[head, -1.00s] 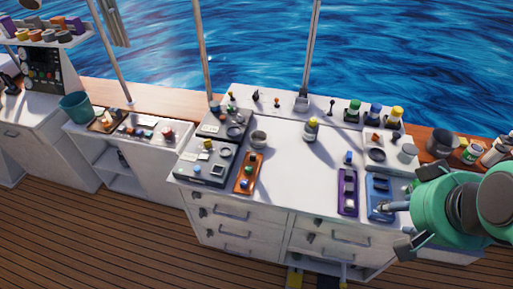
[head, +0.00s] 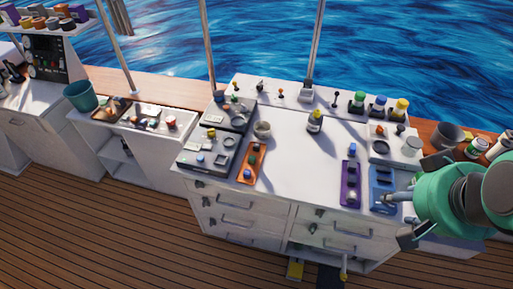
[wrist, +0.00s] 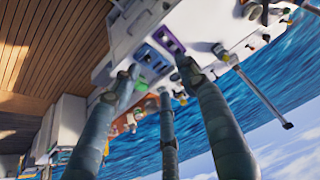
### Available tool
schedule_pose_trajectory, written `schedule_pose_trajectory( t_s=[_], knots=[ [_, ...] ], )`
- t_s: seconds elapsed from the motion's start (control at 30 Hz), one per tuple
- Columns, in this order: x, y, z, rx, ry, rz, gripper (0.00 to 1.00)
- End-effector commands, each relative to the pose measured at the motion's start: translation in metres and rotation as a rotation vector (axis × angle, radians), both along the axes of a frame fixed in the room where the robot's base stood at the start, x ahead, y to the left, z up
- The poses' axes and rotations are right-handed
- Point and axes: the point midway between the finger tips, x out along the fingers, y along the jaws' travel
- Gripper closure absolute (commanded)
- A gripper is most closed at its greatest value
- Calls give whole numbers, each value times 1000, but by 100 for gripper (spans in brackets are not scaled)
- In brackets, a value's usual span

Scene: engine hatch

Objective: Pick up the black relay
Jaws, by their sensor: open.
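I cannot make out for certain which small dark piece is the black relay. Dark pieces sit in the purple tray (head: 350,196) at the front right of the white counter, with a blue knob at its far end. The blue tray (head: 382,198) lies just right of it. My gripper (head: 402,212) is at the right, its fingers by the blue tray and partly in front of it. In the wrist view my gripper (wrist: 158,76) has its fingers spread and nothing between them. The purple tray (wrist: 169,40) and blue tray (wrist: 150,57) show beyond the fingertips there.
The white counter (head: 290,165) is mostly clear in the middle. An orange tray (head: 251,162) and grey trays stand at its left. A yellow-capped bottle (head: 314,121) stands toward the back. Several coloured-capped jars and a grey cup (head: 445,135) stand at the back right.

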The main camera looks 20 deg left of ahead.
Motion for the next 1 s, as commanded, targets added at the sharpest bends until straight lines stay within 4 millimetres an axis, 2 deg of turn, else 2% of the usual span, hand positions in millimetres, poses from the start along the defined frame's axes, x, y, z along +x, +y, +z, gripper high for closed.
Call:
schedule_pose_trajectory(
  t_s=[0.17, 0.37, 0.67, 1.0],
  knots=[
    [13, 5, 6, 6, 15, 3, 56],
    [45, 17, 17, 19, 47, 8, 56],
    [112, 47, 30, 40, 110, 14, 56],
    [188, 93, 26, 55, 182, 17, 56]
  ],
)
